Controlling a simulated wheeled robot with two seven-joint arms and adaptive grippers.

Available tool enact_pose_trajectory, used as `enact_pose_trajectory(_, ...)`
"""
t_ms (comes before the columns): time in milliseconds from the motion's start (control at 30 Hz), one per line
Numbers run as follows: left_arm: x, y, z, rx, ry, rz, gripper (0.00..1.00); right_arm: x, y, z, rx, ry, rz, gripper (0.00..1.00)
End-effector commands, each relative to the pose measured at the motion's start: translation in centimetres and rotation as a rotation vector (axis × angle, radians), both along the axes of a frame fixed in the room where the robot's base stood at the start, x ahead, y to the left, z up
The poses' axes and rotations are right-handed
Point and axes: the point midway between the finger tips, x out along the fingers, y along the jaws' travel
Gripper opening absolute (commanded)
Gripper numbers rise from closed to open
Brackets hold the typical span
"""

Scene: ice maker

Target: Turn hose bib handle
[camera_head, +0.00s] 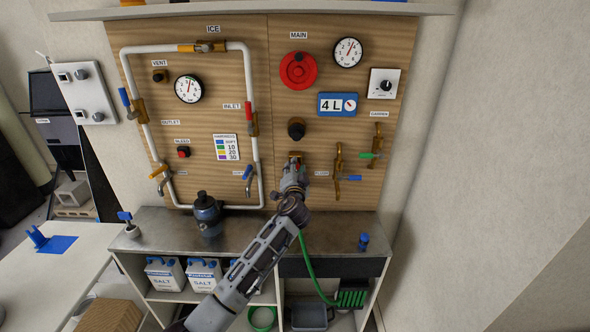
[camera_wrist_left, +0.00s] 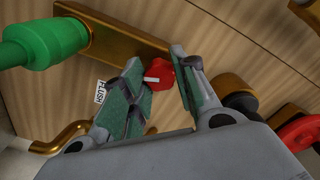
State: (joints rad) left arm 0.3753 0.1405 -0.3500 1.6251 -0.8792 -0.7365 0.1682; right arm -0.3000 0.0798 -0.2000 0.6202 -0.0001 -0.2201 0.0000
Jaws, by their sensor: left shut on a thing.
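The hose bib is a brass fitting on the wooden panel, its top showing just above my gripper in the head view (camera_head: 295,154). In the left wrist view a small red handle (camera_wrist_left: 161,74) with a pale mark sits by a brass bar (camera_wrist_left: 125,38). My left gripper (camera_head: 296,168) is at the panel's lower middle, left of the FLUSH label. In the left wrist view its green-padded fingers (camera_wrist_left: 165,85) are on both sides of the red handle, closed on it. My gripper hides most of the bib in the head view. My right gripper is not in view.
A brass valve (camera_head: 338,170) stands close right of my gripper. A black knob (camera_head: 296,128) is just above it. A blue-handled tap (camera_head: 249,180) is to the left. A green hose (camera_head: 307,262) hangs beside my arm. The metal counter (camera_head: 285,223) below is mostly clear.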

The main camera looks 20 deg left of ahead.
Motion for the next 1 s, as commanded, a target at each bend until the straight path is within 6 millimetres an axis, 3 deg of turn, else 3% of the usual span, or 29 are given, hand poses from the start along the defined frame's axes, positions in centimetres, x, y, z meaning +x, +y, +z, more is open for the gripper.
enact_pose_trajectory(1000, 0.0, -0.1, -0.2, -0.169, -0.046, -0.001, 0.11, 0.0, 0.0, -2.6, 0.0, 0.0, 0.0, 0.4)
